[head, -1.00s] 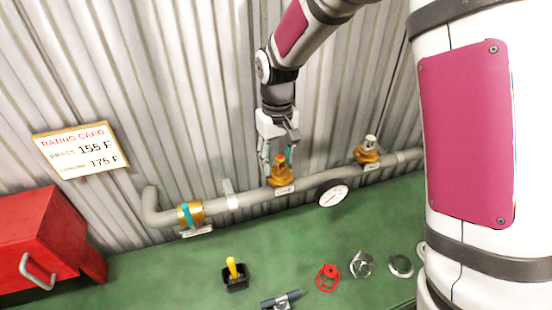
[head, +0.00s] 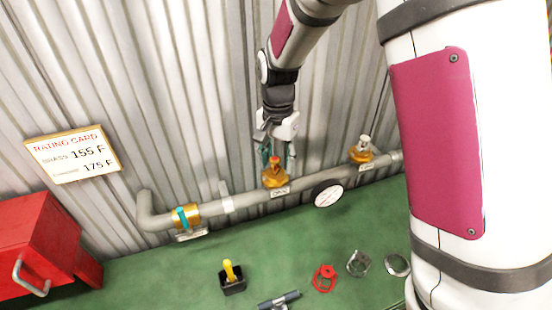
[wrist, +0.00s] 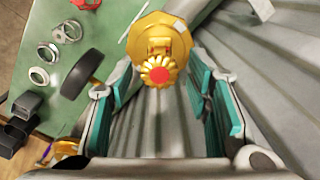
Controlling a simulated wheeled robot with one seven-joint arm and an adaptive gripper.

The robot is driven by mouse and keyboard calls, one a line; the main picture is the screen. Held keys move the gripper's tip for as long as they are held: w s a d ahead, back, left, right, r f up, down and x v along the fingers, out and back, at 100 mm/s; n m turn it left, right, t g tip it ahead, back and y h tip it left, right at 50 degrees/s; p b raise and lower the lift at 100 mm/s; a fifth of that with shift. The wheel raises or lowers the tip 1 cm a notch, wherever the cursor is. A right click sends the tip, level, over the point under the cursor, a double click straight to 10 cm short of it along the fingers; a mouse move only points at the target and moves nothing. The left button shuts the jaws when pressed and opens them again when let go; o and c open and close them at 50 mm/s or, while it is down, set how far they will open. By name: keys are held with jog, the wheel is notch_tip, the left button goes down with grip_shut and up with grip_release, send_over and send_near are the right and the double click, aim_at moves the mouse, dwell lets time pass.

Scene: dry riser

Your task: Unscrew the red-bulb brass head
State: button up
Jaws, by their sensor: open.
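The red-bulb brass head (head: 274,162) stands upright on its brass fitting (head: 274,180) on the grey pipe, with a small label below it. In the wrist view the head (wrist: 159,69) shows its red centre and toothed rim, with the wider brass base behind. My gripper (head: 276,150) is at the head, just above and around it in the head view. In the wrist view my gripper (wrist: 158,88) is open, its teal-padded fingers apart on either side below the head, with gaps to both sides. I cannot tell whether any finger touches it.
A second head with a pale top (head: 362,150) stands farther right on the pipe (head: 240,200). Several loose parts lie on the green bench (head: 150,275). A red cabinet (head: 35,245) stands left; a corrugated wall is behind.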

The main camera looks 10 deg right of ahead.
grip_shut()
jog(key=n, duration=0.4)
jog(key=shift+w+a+n, duration=0.15)
jog(key=shift+a+n, duration=0.1)
jog(key=shift+n, duration=0.15)
jog(key=shift+a+n, duration=0.1)
jog(key=shift+n, duration=0.4)
jog(key=n, duration=0.3)
jog(key=shift+a+b, duration=0.2)
jog(key=shift+b, duration=0.15)
jog(key=c, duration=0.9)
grip_release()
jog(key=shift+n, duration=0.3)
grip_shut()
jog(key=shift+r, duration=0.35)
